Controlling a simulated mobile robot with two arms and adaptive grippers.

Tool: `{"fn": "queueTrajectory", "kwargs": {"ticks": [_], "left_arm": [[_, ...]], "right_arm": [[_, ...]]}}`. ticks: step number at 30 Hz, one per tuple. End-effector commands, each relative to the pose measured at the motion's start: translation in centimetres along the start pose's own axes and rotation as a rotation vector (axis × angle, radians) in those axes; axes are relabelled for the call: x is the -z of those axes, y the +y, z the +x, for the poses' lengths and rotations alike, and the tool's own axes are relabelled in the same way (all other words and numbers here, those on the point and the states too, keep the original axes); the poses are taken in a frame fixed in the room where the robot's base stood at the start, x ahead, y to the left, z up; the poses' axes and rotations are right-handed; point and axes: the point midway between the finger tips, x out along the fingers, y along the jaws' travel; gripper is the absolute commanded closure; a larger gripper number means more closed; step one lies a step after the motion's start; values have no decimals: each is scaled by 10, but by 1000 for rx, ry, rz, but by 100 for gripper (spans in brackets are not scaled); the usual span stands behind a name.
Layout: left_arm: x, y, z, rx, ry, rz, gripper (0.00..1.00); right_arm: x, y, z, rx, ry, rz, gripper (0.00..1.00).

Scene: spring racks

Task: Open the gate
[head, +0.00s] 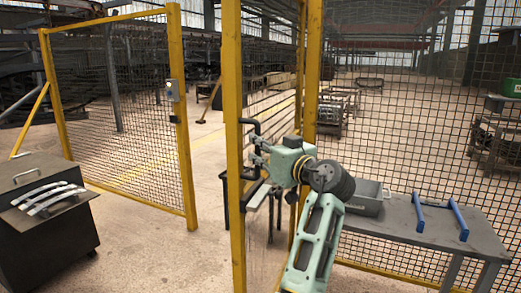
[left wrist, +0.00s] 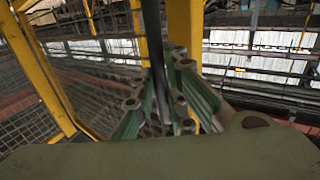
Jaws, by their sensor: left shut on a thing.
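The gate (head: 234,120) is a yellow frame with dark mesh, seen at a steep angle in the head view. A wide gap lies between its handle-side edge and the latch post (head: 182,130) to the left, so it stands open. A black bar handle (head: 250,183) is on the gate's edge. My left gripper (head: 259,162) is shut on the handle. In the left wrist view, the dark upright handle bar (left wrist: 152,35) runs down between the green fingers (left wrist: 165,105), with a yellow post behind. My right gripper is not in view.
A dark cabinet (head: 45,232) with pale curved bars (head: 48,197) stands at left. Bare floor lies between cabinet and gate.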

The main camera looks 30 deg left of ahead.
Motion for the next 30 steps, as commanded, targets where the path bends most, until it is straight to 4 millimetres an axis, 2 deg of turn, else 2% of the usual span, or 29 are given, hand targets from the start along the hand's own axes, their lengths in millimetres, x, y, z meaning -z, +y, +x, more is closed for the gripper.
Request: {"fn": "queueTrajectory", "kwargs": {"ticks": [1, 8, 9, 11, 25, 30], "left_arm": [[8, 7, -1, -24, 19, -3, 100], [8, 7, -1, -24, 19, -3, 100], [8, 7, -1, -24, 19, -3, 85], [8, 7, -1, -24, 18, -3, 81], [4, 4, 0, -16, 13, -1, 81], [15, 4, 0, -15, 15, -5, 81]], "right_arm": [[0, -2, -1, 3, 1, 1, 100], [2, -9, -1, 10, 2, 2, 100], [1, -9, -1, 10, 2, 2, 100], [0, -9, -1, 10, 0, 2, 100], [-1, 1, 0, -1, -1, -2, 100], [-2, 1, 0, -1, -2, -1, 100]]}}
